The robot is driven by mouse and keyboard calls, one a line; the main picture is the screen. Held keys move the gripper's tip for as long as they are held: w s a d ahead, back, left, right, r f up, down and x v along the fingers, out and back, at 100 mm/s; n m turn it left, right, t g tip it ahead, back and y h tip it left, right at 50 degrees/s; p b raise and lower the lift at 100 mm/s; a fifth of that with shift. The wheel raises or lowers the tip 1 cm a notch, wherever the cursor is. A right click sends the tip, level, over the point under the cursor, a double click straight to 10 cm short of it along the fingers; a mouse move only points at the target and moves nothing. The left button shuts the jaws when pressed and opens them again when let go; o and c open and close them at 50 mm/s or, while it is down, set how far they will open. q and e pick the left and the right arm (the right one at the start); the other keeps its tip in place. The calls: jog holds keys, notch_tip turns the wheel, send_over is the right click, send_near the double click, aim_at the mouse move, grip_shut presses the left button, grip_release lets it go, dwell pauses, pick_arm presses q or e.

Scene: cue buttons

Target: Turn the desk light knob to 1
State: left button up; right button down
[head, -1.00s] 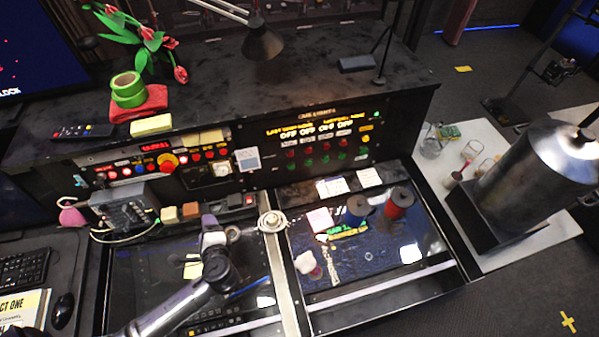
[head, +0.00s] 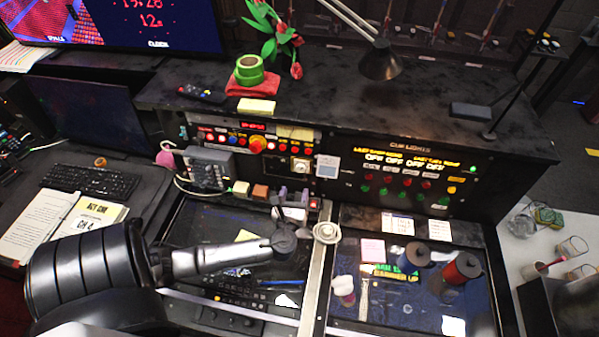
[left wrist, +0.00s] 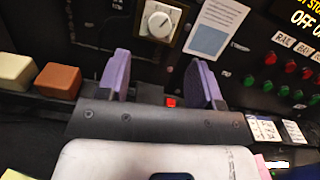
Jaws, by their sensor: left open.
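The knob is a round white dial with a dark pointer line in a pale square plate on the front of the black console; it shows in the head view (head: 300,165) and at the top of the left wrist view (left wrist: 158,22). My left gripper (head: 292,195) is just below and in front of the knob in the head view. In the left wrist view its two purple fingers (left wrist: 162,80) are wide apart and empty, with the knob beyond them between their lines. The knob's scale marks are too small to read. My right gripper is not in view.
A grey-white label card (left wrist: 217,27) is right of the knob. Cream (left wrist: 14,71) and brown (left wrist: 58,80) blocks sit left of the gripper. A desk lamp (head: 380,62) stands above the console. Red and blue spools (head: 461,268) stand on the lower right desk.

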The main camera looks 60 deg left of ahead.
aim_at(300, 169)
pick_arm(q)
jog(key=x, duration=0.8)
jog(key=shift+w+a+p, duration=0.15)
jog(key=shift+w+p, duration=0.05)
jog(key=shift+p, duration=0.1)
jog(key=c, duration=0.9)
